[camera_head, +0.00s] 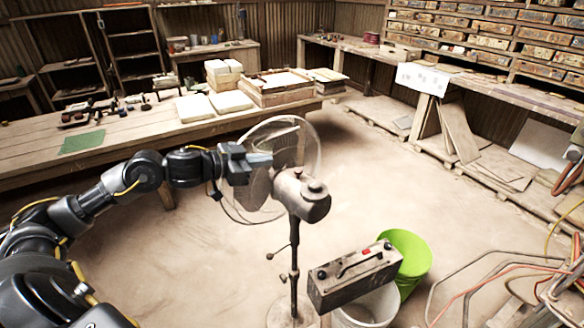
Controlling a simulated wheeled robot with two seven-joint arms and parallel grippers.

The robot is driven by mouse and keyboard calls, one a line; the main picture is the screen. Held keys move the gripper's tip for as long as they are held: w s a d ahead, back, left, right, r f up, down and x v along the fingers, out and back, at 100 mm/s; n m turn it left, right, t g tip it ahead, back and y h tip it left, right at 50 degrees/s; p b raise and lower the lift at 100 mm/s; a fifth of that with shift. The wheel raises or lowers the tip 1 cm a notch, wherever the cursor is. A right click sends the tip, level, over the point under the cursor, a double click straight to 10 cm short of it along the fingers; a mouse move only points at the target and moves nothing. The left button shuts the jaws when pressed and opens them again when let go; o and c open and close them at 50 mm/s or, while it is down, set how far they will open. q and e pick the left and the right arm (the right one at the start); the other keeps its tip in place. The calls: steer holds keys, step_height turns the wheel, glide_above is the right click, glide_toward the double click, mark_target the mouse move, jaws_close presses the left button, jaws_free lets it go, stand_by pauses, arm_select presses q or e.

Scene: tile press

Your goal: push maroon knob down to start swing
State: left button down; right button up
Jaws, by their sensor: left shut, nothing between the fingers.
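A standing fan with a dusty brown motor housing (294,193) is in the middle of the head view, on a dark pole (294,255). A small dark knob (315,187) stands up from the top of the housing; its maroon colour is hard to make out. The round wire cage of the fan (312,143) is behind the housing. My left gripper (268,160) is shut and empty, just left of and above the housing, in front of the cage. It looks apart from the knob; whether it touches the cage cannot be told. My right gripper is not in view.
A dark box with a handle (345,285) is right of the pole, near a white bucket (372,308) and a green bucket (415,265). A wooden workbench (135,130) runs behind my left arm. Hoses (480,275) lie at right.

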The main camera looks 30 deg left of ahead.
arm_select(q)
steer(key=p, duration=0.4)
glide_above(298, 175)
steer(key=s, duration=0.1)
steer(key=shift+s+a+f, duration=0.1)
steer(key=shift+a+f, duration=0.05)
steer(key=shift+f, duration=0.35)
steer(key=shift+s+a+f, duration=0.1)
steer(key=shift+f, duration=0.4)
steer(key=f, duration=0.2)
steer(key=shift+a+f, duration=0.2)
steer(key=shift+f, duration=0.2)
steer(key=shift+a+f, duration=0.25)
steer(key=shift+f, duration=0.5)
steer(key=shift+w, duration=0.1)
steer(key=shift+d, duration=0.1)
